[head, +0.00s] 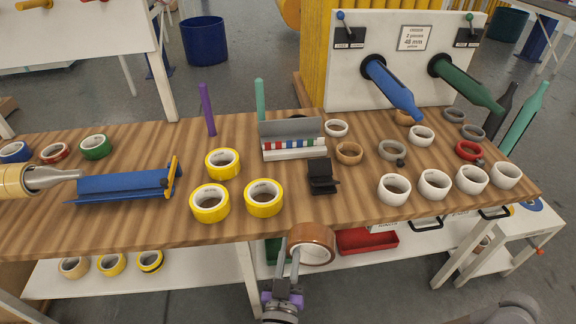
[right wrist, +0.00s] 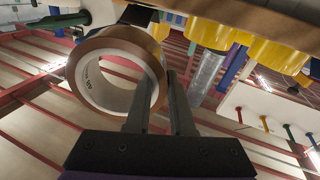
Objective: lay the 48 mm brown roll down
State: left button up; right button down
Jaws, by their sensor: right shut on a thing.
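The brown roll (head: 314,231) has a white core and is in front of the wooden table's front edge in the head view. My right gripper (head: 287,256) is shut on its left wall, one finger inside the core and one outside. In the right wrist view the brown roll (right wrist: 92,45) is tilted, its open core facing the camera, and the right gripper's fingers (right wrist: 158,85) pinch its near right wall. The roll is clear of the tabletop or overlapping its edge; the exact gap cannot be told.
Several yellow rolls (head: 210,203) and white rolls (head: 394,190) stand on the wooden table (head: 150,225). A black stand (head: 322,177) is near the front edge. A blue cradle (head: 120,187) is at left. Bare wood shows between the yellow rolls and the cradle.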

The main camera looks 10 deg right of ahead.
jog(key=x, duration=0.4)
jog(key=f+x, duration=0.1)
jog(key=x, duration=0.8)
jog(key=shift+w+d+f, duration=0.1)
jog(key=shift+w+f, duration=0.05)
jog(key=shift+w, duration=0.25)
jog(key=x, duration=0.3)
jog(key=shift+f, duration=0.1)
jog(key=shift+w+f, duration=0.35)
jog(key=shift+f, duration=0.5)
jog(key=shift+r, duration=0.1)
jog(key=shift+f+b, duration=0.2)
jog(key=shift+b, duration=0.15)
jog(key=c, duration=0.8)
grip_release()
jog(key=shift+r, duration=0.15)
